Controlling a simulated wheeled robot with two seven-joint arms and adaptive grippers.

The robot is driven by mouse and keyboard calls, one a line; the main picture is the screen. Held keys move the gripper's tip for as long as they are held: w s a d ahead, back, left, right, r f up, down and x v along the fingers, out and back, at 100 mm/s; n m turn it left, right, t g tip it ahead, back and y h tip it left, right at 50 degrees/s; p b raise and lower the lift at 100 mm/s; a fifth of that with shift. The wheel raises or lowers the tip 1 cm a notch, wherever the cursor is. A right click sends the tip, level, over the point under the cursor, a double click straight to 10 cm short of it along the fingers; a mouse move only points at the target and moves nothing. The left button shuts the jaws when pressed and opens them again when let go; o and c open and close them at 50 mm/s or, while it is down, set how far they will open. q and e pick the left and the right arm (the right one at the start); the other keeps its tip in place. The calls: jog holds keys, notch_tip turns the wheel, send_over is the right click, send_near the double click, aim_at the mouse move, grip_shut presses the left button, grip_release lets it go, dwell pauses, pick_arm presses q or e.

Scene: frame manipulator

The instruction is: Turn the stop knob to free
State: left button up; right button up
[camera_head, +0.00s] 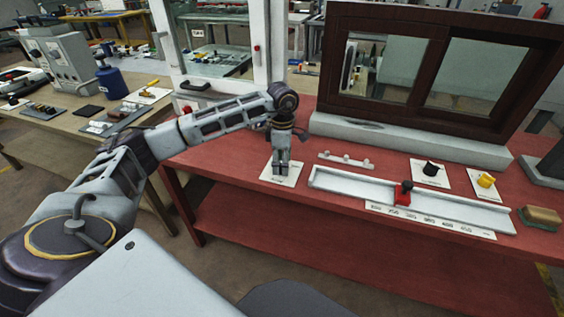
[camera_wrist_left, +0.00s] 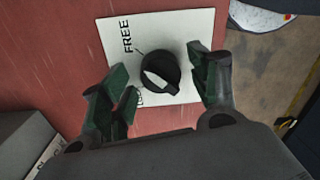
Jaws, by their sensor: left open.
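In the left wrist view, a round black knob (camera_wrist_left: 160,75) with a pale mark across its top stands on a white plate (camera_wrist_left: 180,30). The plate reads FREE above left of the knob; a second label below it is partly hidden. The pale mark slants toward the lower right, away from FREE. My left gripper (camera_wrist_left: 166,90) is open, with a green-padded finger on each side of the knob; I cannot tell whether they touch it. In the head view, my left gripper (camera_head: 281,170) points down over this plate (camera_head: 293,181) and hides the knob.
On the red table (camera_head: 240,165), a white rail with a red slider (camera_head: 403,194) lies to the right. A black knob (camera_head: 430,169) and a yellow knob (camera_head: 486,180) stand behind it. A dark red window frame (camera_head: 425,118) rises at the back.

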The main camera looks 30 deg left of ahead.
pick_arm(q)
notch_tip(320, 180, up, 12)
jog(key=shift+w+a, duration=0.15)
jog(key=shift+w, duration=0.1)
dwell(0.6)
dwell(0.6)
